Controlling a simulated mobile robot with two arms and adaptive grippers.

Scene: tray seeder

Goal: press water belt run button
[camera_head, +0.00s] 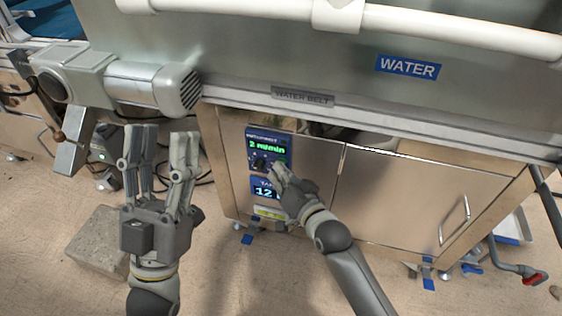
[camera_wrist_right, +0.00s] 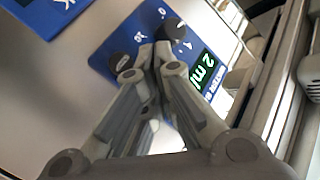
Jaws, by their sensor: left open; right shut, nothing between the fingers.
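The water belt's blue control panel (camera_head: 270,135) is on the steel cabinet front, under the WATER BELT label (camera_head: 303,96). Its green display (camera_head: 267,148) reads 2 m/min. In the right wrist view the panel (camera_wrist_right: 150,18) shows the display (camera_wrist_right: 203,70), a black round control (camera_wrist_right: 173,28) and another dark round control (camera_wrist_right: 122,66). I cannot tell which is the run button. My right gripper (camera_head: 277,171) is shut and empty at the panel's lower part; its tips (camera_wrist_right: 150,52) lie between the two controls in view. Contact is unclear. My left gripper (camera_head: 160,135) is open and empty, left of the cabinet.
A second blue panel (camera_head: 262,181) reading 12 sits just below, partly hidden by my right gripper. A grey motor (camera_head: 150,83) juts out above my left gripper. A concrete block (camera_head: 95,245) lies on the floor. A cabinet door with a handle (camera_head: 454,222) is at right.

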